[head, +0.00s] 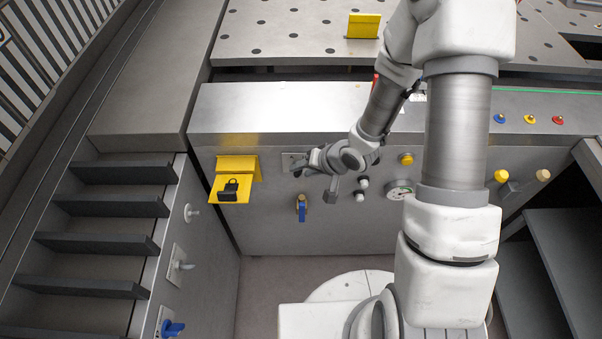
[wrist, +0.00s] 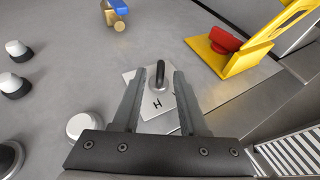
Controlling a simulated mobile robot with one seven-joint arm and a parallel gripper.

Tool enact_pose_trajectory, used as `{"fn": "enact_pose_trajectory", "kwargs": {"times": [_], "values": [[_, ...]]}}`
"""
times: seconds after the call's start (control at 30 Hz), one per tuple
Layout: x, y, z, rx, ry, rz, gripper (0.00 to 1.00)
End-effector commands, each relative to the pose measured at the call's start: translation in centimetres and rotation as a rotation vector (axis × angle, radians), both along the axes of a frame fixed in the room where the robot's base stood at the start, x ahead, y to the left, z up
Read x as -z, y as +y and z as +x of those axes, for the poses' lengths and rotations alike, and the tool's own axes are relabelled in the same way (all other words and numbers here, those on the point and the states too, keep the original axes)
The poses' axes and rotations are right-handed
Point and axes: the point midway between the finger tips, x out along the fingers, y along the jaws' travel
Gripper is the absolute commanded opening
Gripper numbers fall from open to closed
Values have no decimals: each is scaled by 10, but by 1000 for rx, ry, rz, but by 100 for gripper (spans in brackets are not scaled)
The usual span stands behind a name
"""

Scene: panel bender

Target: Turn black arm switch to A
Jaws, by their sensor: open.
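The black arm switch (wrist: 160,74) is a small black lever on a light square plate (wrist: 132,77) in the wrist view. One dark letter, which looks like an H, shows on the plate between the lever and my gripper's base. No A can be made out. My gripper (wrist: 162,80) is open, with one finger on each side of the lever; whether either finger touches it I cannot tell. In the head view, my gripper (head: 299,171) is at the front panel, and only part of the switch plate (head: 288,160) shows; the lever is hard to make out there.
A blue-handled valve (head: 301,208) sits below. The floor below is mostly clear.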

Motion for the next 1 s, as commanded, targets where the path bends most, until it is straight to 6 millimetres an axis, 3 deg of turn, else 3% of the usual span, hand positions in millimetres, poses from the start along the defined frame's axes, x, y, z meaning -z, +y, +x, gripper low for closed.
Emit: {"fn": "enact_pose_trajectory", "kwargs": {"times": [0.13,0.47,0.7,1.0], "values": [[11,6,5,-2,0,-1,42],[13,7,6,0,0,-1,42],[13,7,6,-1,0,0,1],[13,7,6,-1,1,-1,0]]}}
